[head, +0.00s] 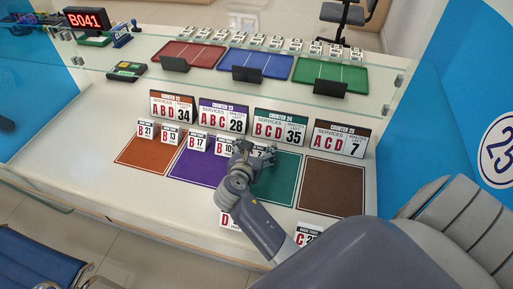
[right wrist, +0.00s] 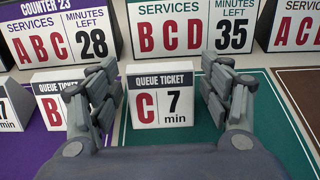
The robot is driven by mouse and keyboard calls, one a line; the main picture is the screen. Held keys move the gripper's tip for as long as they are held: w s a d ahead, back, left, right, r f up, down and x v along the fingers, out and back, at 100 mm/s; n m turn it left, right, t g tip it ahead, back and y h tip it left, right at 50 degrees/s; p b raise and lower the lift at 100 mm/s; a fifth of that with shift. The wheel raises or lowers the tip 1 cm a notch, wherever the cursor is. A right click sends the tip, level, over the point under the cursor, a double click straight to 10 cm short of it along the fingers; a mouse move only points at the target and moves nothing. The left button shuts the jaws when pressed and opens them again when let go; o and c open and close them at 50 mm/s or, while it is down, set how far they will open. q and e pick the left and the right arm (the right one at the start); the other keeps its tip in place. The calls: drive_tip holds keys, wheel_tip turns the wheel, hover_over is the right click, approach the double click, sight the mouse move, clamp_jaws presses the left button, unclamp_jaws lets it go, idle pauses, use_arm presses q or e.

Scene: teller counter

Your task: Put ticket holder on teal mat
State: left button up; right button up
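The white queue ticket holder (right wrist: 160,98), marked "C 7 min" with a grey header, stands upright on the teal mat (right wrist: 170,148) in the right wrist view. My right gripper (right wrist: 160,105) is open, with one finger on each side of the holder. A gap shows between the right finger and the holder; the left finger is close to its left edge. In the head view the right gripper (head: 254,150) is over the left-back part of the teal mat (head: 281,182) and mostly hides the holder. My left gripper is not in view.
Counter signs stand behind the mats, including the BCD 35 sign (head: 280,127). Small holders stand on the orange mat (head: 146,157) and purple mat (head: 192,168). The brown mat (head: 333,188) is bare. Holders marked D (head: 228,220) and C (head: 308,234) are at the front.

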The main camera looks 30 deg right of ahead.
drive_tip(key=shift+s+a+r, duration=0.1)
drive_tip(key=shift+r, duration=0.15)
drive_tip(key=shift+s+a+r+p, duration=0.2)
drive_tip(key=shift+a+p, duration=0.05)
drive_tip(key=shift+p, duration=0.25)
drive_tip(key=p+v, duration=0.6)
drive_tip(key=v, duration=0.3)
drive_tip(key=shift+s+a+r+p, duration=0.15)
drive_tip(key=shift+r+p, duration=0.05)
drive_tip(key=shift+p, duration=0.2)
drive_tip(key=shift+s+a+r+p, duration=0.1)
drive_tip(key=shift+s+a+p, duration=0.2)
drive_tip(key=shift+s+a, duration=0.25)
drive_tip(key=shift+w, duration=0.1)
